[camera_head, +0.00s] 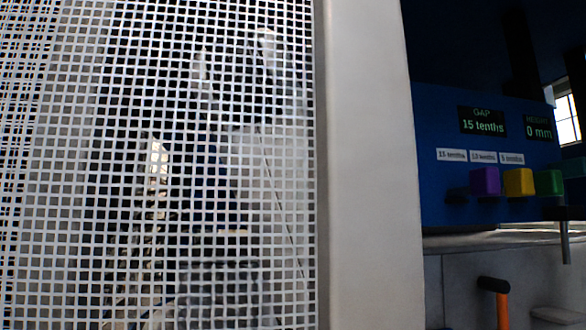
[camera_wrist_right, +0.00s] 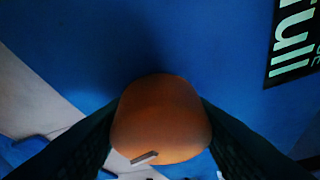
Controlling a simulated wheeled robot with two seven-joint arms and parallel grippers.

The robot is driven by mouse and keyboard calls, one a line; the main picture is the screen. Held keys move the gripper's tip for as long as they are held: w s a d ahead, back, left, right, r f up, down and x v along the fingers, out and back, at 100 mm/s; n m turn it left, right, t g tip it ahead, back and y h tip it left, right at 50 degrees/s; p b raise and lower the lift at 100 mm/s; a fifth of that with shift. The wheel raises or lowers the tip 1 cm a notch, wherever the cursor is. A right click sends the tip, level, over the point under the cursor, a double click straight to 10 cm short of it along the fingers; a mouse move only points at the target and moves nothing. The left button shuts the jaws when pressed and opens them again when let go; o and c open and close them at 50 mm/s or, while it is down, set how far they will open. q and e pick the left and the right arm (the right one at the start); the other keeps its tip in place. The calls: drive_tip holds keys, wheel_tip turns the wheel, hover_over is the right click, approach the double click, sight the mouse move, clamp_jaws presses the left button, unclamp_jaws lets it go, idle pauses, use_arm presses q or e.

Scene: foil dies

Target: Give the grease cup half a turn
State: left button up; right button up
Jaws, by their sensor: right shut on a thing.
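A rounded orange-brown cap, which I take to be the grease cup (camera_wrist_right: 160,115), fills the middle of the right wrist view. A short pale mark shows low on its face. My right gripper (camera_wrist_right: 160,128) is shut on it, with one dark finger on each side. The cup hides the fingertips and whatever it is mounted on. I cannot make out the cup or my right gripper in the head view. My left gripper is in neither view.
A white mesh guard (camera_head: 230,150) and a pale post (camera_head: 370,160) fill most of the head view, blurring what lies behind. At right, a blue panel (camera_head: 440,120) has displays reading 15 tenths and 0 mm, above purple, yellow and green blocks. A black-topped orange handle (camera_head: 502,308) stands below.

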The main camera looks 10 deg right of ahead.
drive_tip(key=shift+f+m+g+y+b, duration=0.1)
drive_tip(key=shift+m+g+y+b, duration=0.55)
drive_tip(key=shift+m, duration=0.85)
drive_tip(key=o, duration=1)
drive_tip(key=shift+t, duration=0.25)
drive_tip(key=r+p, duration=0.1)
drive_tip(key=r, duration=0.3)
drive_tip(key=r+p, duration=0.2)
drive_tip(key=r, duration=0.3)
drive_tip(key=shift+d+r, duration=0.2)
drive_tip(key=shift+r, duration=0.05)
drive_tip(key=shift+d+r, duration=0.1)
drive_tip(key=shift+r, duration=0.15)
drive_tip(key=shift+w+a, duration=0.1)
drive_tip(key=shift+a, duration=0.25)
